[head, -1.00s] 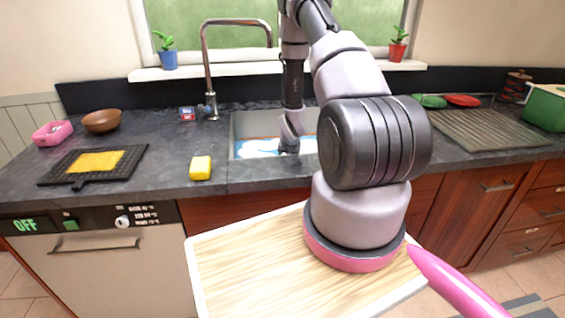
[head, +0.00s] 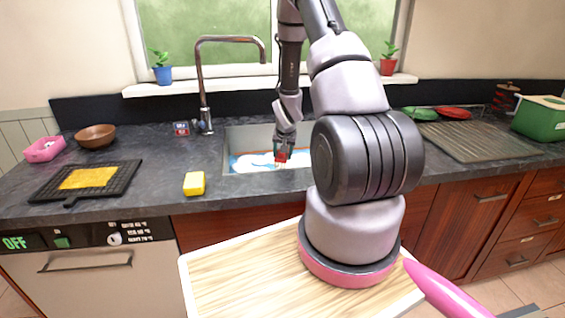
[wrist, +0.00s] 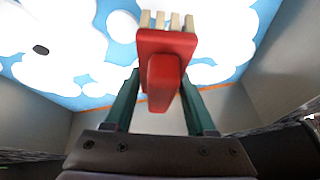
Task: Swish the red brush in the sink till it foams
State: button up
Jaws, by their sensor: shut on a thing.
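The red brush (wrist: 165,45) has pale bristles and fills the middle of the wrist view. My gripper (wrist: 160,90) is shut on it, with one green finger on each side of its red body. In the head view, my gripper (head: 283,155) holds the brush low within the sink opening. The sink (head: 240,136) has grey walls, and white foam patches on blue (head: 248,163) cover its bottom. The foam also shows in the wrist view (wrist: 65,45). I cannot tell whether the bristles touch the foam.
A curved faucet (head: 201,85) stands behind the sink at its left. A yellow sponge (head: 194,184) lies on the counter left of the sink. A black rack (head: 120,178) and brown bowl (head: 95,137) are farther left. A ridged drainboard (head: 470,140) is at right.

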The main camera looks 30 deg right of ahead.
notch_tip(320, 180, up, 16)
dwell(0.9)
jog(key=shift+r, duration=0.1)
jog(key=s+a+f+n+y, duration=0.1)
jog(key=s+a+f+n, duration=0.1)
jog(key=a, duration=0.4)
jog(key=s+a+f+n+y, duration=0.2)
jog(key=a+f+n, duration=0.3)
jog(key=a+f, duration=0.1)
jog(key=shift+s+a+f, duration=0.3)
jog(key=shift+s+a, duration=0.05)
jog(key=shift+a, duration=0.25)
